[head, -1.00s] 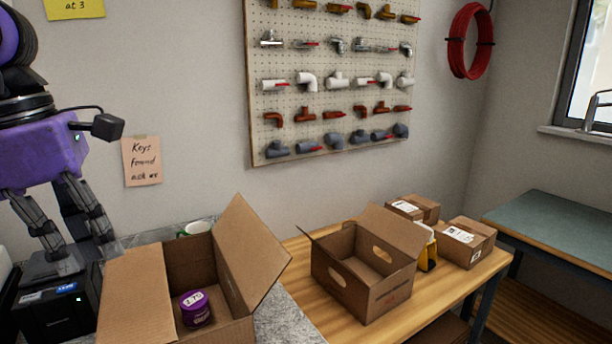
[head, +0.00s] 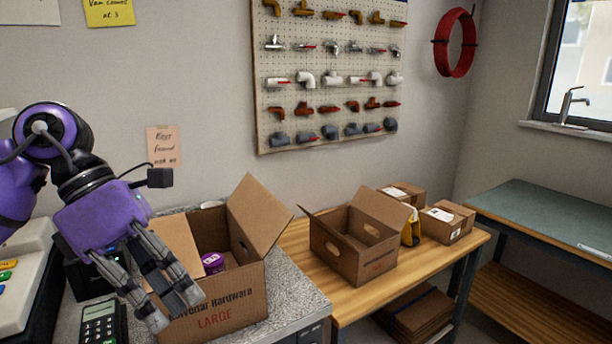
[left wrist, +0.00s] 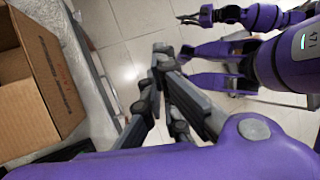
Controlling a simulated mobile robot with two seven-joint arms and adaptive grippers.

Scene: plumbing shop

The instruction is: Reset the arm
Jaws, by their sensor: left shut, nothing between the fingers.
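My left gripper (head: 174,308) hangs in front of the large open cardboard box (head: 215,312) on the grey counter in the head view. Its fingers point down and right and are shut with nothing between them. The left wrist view shows the same fingers (left wrist: 160,62) over the tiled floor, apart from the box (left wrist: 45,70) at left. A purple tub (head: 212,263) sits inside the large box, partly hidden by its wall. My right gripper (left wrist: 188,18) shows small at the top of the left wrist view; its jaw opening is too small to judge.
A smaller open box (head: 345,262) stands on the wooden table (head: 300,240), with closed parcels (head: 447,228) and a yellow item (head: 411,232) behind. A card terminal (head: 99,322) and a till (head: 28,280) lie left of the gripper.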

